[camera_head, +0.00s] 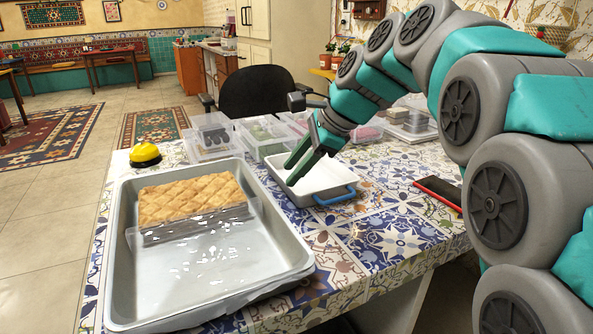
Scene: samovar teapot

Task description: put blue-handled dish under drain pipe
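The blue-handled dish (327,182) is a shallow, pale rectangular dish on the patterned table, right of the large baking tray. One blue handle shows on its near right side. My gripper (290,175) has green fingers pointing down and left over the dish, with a gap between the fingertips. It looks open and empty. I cannot tell whether the fingertips touch the dish. My arm and gripper hide part of the dish's far side. No drain pipe can be made out in this view.
A large metal tray (206,303) with a slab of cut pastry (190,198) fills the table's left. A yellow-and-black object (145,155) sits behind it. Clear containers (212,137) line the back edge. A dark phone-like object (439,190) lies at right. Tabletop before the dish is clear.

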